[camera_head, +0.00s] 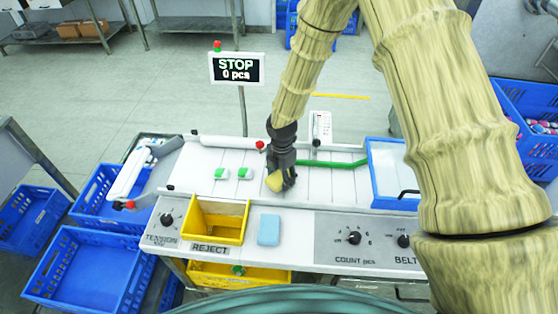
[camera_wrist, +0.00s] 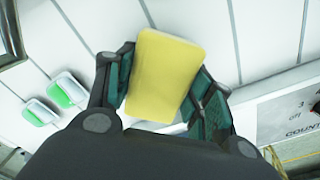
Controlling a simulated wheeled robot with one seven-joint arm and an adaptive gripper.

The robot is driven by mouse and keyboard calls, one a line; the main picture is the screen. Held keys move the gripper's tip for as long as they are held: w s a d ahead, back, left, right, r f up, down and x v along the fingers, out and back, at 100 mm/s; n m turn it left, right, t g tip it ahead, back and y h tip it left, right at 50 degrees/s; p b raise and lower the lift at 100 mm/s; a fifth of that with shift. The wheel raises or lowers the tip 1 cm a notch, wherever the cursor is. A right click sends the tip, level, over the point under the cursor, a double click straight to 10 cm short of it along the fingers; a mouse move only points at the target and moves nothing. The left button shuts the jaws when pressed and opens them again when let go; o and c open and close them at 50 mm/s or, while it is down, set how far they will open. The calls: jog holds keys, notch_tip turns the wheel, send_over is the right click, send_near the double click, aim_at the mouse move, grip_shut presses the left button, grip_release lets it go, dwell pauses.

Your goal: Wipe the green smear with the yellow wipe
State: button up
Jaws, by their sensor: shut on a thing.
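My gripper (camera_head: 282,180) is over the white slatted belt surface, right of the middle. It is shut on the yellow wipe (camera_head: 273,182), a flat block. In the wrist view the yellow wipe (camera_wrist: 165,75) sits between the two fingers of my gripper (camera_wrist: 162,88) and sticks out past them. I see no clear green smear; one may be hidden under the wipe or gripper. I cannot tell whether the wipe touches the surface.
Two green-and-white pieces (camera_head: 233,174) lie left of my gripper. A green bar (camera_head: 335,162) runs behind to the right. A yellow reject bin (camera_head: 216,220), a blue block (camera_head: 268,230) and a knob panel (camera_head: 360,240) are in front. A blue tray (camera_head: 390,173) stands right.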

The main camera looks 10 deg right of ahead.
jog(key=r, duration=0.1)
jog(key=r+p, duration=0.1)
jog(key=r, duration=0.1)
jog(key=shift+s+d+r, duration=0.1)
jog(key=shift+d, duration=0.15)
jog(key=shift+r+p, duration=0.65)
jog(key=shift+p, duration=0.15)
jog(key=shift+r+p, duration=0.65)
jog(key=shift+r, duration=0.4)
jog(key=shift+a+f, duration=0.1)
jog(key=shift+a, duration=0.05)
